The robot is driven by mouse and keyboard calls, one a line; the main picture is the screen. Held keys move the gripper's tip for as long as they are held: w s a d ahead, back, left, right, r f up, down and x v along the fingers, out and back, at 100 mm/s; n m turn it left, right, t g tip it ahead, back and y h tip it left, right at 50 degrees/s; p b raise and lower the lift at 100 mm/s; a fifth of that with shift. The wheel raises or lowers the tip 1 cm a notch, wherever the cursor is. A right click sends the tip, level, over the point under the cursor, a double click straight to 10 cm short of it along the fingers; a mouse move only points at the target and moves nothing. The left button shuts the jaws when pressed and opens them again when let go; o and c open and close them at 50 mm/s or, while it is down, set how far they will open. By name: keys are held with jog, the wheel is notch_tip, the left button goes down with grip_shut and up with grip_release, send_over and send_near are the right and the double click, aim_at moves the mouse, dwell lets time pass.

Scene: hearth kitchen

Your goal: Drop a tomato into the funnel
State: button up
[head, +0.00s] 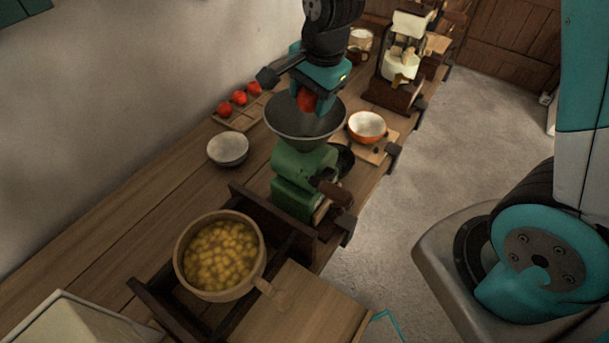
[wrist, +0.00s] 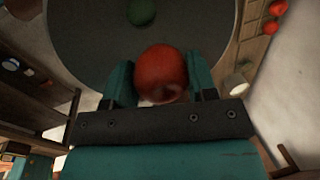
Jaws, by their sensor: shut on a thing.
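My gripper (head: 307,98) is shut on a red tomato (head: 305,101), held over the wide grey funnel (head: 286,127) on top of a green hand-cranked mill (head: 300,168). In the wrist view the tomato (wrist: 161,73) sits between the two teal fingers, with the funnel's grey bowl (wrist: 85,45) behind it. A green round thing (wrist: 141,11) shows inside the bowl. In the head view the gripper hides part of the funnel's inside. Several other tomatoes (head: 239,97) sit in a row on a wooden tray (head: 243,119) left of the funnel.
A pale bowl (head: 228,149) stands left of the mill. An orange bowl (head: 367,127) sits on a board to its right. A pot of yellow pieces (head: 178,262) stands in front. The mill's crank handle (head: 336,193) sticks out at the counter edge.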

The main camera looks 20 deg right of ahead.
jog(key=o, duration=1)
jog(key=s+r, duration=0.1)
jog(key=r, duration=0.4)
jog(key=s+d+r+b, duration=0.1)
jog(key=r, duration=0.5)
jog(key=s+r+b, duration=0.1)
jog(key=r, duration=0.5)
jog(key=shift+d+r, duration=0.1)
jog(key=shift+d, duration=0.2)
jog(key=s+a+f+n+y, duration=0.1)
jog(key=s+a+f+n, duration=0.1)
jog(key=s+n, duration=0.4)
jog(key=s+a+f+n+g+y+b, duration=0.1)
jog(key=s+a+f+n, duration=0.1)
jog(key=s+f+n, duration=0.2)
jog(key=s+a+f+n+g+y, duration=0.1)
jog(key=s+a+f+n, duration=0.1)
jog(key=s+n, duration=0.6)
jog(key=shift+a+f+n, duration=0.15)
jog(key=shift+f+n, duration=0.35)
jog(key=shift+n, duration=0.4)
